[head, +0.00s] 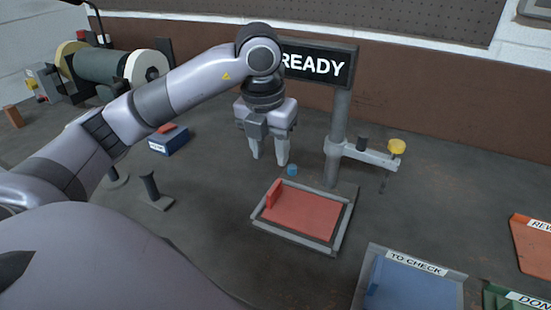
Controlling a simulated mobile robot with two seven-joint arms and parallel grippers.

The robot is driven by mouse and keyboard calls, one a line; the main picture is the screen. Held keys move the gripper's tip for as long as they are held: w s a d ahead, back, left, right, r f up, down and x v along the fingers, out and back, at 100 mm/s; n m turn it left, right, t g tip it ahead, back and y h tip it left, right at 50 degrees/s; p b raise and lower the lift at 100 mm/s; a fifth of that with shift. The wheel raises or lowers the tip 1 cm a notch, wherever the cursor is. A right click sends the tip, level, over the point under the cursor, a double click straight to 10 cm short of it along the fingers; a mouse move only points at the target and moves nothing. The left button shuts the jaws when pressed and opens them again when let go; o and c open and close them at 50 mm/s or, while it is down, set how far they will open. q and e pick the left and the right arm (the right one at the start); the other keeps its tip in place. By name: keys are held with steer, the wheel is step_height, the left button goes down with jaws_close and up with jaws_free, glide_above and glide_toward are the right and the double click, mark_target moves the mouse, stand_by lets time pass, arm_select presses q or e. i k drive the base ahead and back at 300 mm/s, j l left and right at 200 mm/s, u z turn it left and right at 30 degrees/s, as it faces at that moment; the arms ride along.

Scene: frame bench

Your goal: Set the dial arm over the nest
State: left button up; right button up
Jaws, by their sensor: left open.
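The dial arm (370,156) is a grey bar on an upright post (339,130). It points right, with a yellow round knob (397,146) near its end and a thin probe hanging below. Its end is out to the right, not above the nest. The nest (310,214) is a flat red square in a grey frame on the bench, with a raised red piece at its left side. My left gripper (269,161) points down, open and empty, left of the post and behind the nest. It is apart from the dial arm. My right gripper is not in view.
A small blue cylinder (292,169) is close to the left fingertips. A READY sign (318,66) tops the post. A blue TO CHECK tray (415,283) is front right, with orange (535,245) and green (515,300) trays beyond. A blue box (169,143) stands left.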

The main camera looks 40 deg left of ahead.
mark_target(360, 152)
steer(key=k, duration=1)
